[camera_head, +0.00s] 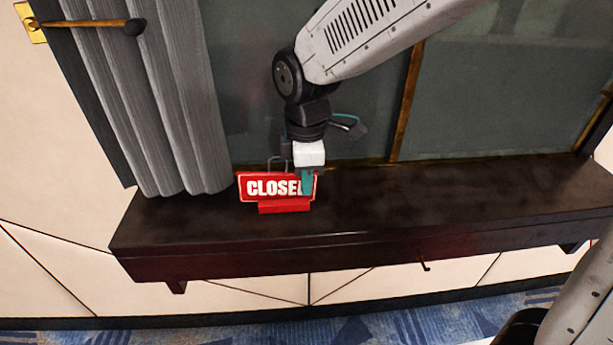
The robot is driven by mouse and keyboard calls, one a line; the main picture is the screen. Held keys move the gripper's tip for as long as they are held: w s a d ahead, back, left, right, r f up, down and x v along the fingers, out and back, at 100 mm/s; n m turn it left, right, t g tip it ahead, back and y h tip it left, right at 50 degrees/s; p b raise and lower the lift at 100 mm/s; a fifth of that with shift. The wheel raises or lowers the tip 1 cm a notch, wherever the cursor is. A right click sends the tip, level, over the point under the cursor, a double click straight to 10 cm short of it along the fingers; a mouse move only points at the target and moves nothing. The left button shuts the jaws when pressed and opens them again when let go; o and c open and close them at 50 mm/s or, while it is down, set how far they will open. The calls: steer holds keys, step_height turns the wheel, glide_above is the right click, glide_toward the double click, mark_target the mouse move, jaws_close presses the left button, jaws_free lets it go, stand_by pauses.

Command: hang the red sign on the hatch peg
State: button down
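The red sign (268,188) reads "CLOSE" in white letters, with its right end partly hidden. It stands nearly upright on a red base (283,207) on the dark shelf, with a grey loop (277,162) at its top. My gripper (307,184) points down at the sign's right end. One teal finger covers the last letter; the other finger is hidden, so I cannot tell whether it grips the sign.
The dark wooden shelf (450,205) is clear to the right of the sign. A grey curtain (165,100) hangs at the left, with a wooden rod (85,23) across it. Dark glass panes with brown frame bars (406,100) stand behind. Blue carpet lies below.

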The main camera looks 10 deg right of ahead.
steer(key=c, duration=2)
jaws_free()
steer(key=shift+f, duration=0.25)
steer(key=o, duration=0.4)
steer(key=shift+r, duration=0.1)
step_height(320, 180, up, 8)
steer(key=shift+w+r, duration=0.1)
steer(key=shift+r, duration=0.05)
steer(key=s+d+m+t, duration=0.1)
steer(key=s+d+m, duration=1.6)
steer(key=s+d, duration=0.2)
steer(key=shift+s+d+r, duration=0.2)
steer(key=shift+d+r, duration=0.25)
steer(key=shift+d, duration=0.3)
steer(key=shift+o, duration=0.4)
steer(key=shift+s+f+m, duration=0.1)
steer(key=shift+s+m, duration=0.05)
steer(key=shift+m, duration=0.15)
